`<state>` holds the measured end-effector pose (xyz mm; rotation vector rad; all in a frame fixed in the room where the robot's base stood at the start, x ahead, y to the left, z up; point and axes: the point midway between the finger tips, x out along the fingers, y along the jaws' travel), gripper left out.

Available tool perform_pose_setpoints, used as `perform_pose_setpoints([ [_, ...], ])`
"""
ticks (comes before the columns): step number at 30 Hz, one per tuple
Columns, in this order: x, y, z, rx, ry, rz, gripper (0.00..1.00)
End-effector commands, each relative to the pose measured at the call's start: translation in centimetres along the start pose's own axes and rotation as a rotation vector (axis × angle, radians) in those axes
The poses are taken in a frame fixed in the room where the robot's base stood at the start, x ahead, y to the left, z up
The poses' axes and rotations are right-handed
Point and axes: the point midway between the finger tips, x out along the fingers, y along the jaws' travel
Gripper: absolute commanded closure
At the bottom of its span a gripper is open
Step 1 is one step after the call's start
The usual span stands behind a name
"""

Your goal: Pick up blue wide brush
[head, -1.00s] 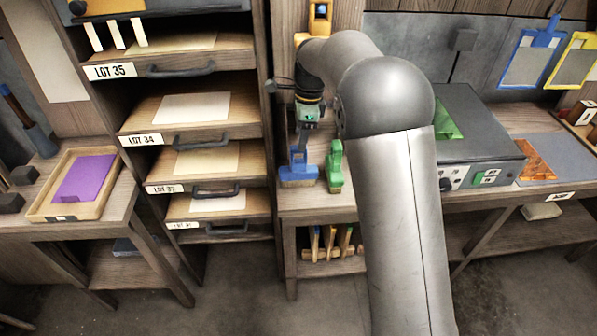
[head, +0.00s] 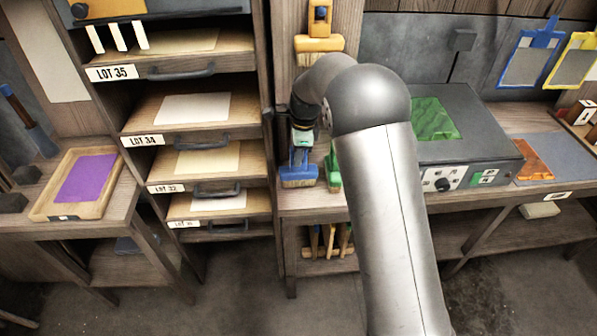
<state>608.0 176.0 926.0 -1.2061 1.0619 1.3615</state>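The blue wide brush (head: 299,174) stands with its tan bristles down at the left end of the workbench. My gripper (head: 301,151) points down at the top of its handle, directly above the brush's wide blue body. The fingertips are small and dark against the handle, so I cannot tell whether they are open or closed on it. A green brush (head: 333,168) stands just to the right, partly hidden behind my arm.
A drawer rack (head: 268,130) rises close on the left. A grey box with a green sheet (head: 434,120) sits on the bench to the right. An orange-yellow brush (head: 318,45) is on the wall behind. More handles (head: 328,240) show on the shelf below.

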Motion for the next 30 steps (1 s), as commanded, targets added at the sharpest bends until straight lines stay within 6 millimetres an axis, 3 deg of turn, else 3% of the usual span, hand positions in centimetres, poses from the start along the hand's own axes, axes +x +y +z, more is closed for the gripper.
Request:
perform_pose_setpoints([
  [1,0.0,0.0,0.0,0.0,0.0,0.0,0.93],
  [2,0.0,0.0,0.0,0.0,0.0,0.0,1.0],
  [14,-0.5,-0.1,0.1,0.0,0.0,-0.002,1.0],
  [21,-3.5,0.0,0.4,0.0,0.0,-0.005,1.0],
  [30,-9.6,6.3,0.9,-0.002,-0.002,-0.004,1.0],
])
